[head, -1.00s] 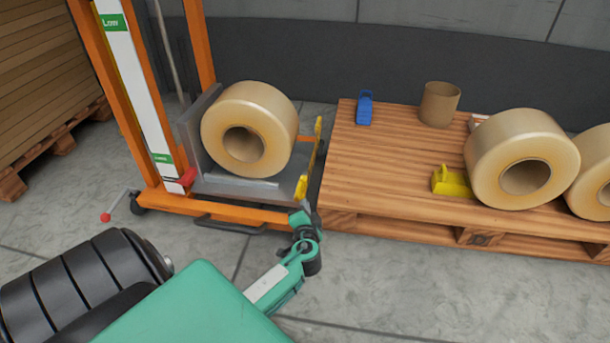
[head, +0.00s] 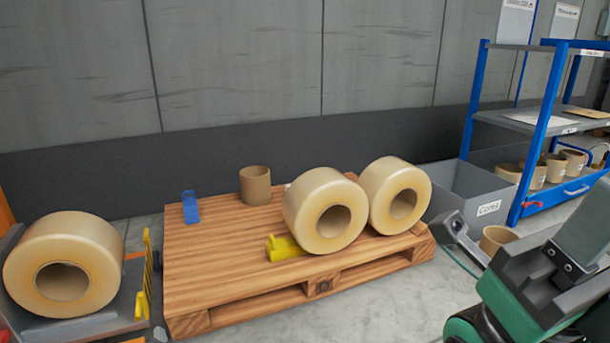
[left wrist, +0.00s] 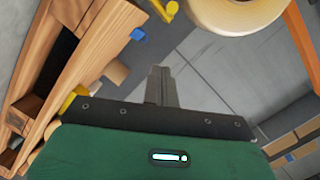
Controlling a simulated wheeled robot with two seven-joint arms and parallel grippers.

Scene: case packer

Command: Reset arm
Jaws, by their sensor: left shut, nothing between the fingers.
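My left gripper (left wrist: 160,72) is shut and empty in the left wrist view, its dark fingers together over the grey floor between the pallet and the lift. In the head view, only a small grey part that may belong to it shows at the bottom edge, beside the lift's platform. My right arm, green and grey, comes in at the lower right of the head view.
A tape roll (head: 62,265) sits on the lift platform at left. Two more rolls (head: 325,210) (head: 400,195), a yellow piece (head: 284,247), a brown core (head: 255,186) and a blue piece (head: 190,207) stand on the wooden pallet (head: 225,270). A grey bin (head: 480,190) and blue shelf (head: 540,130) stand right.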

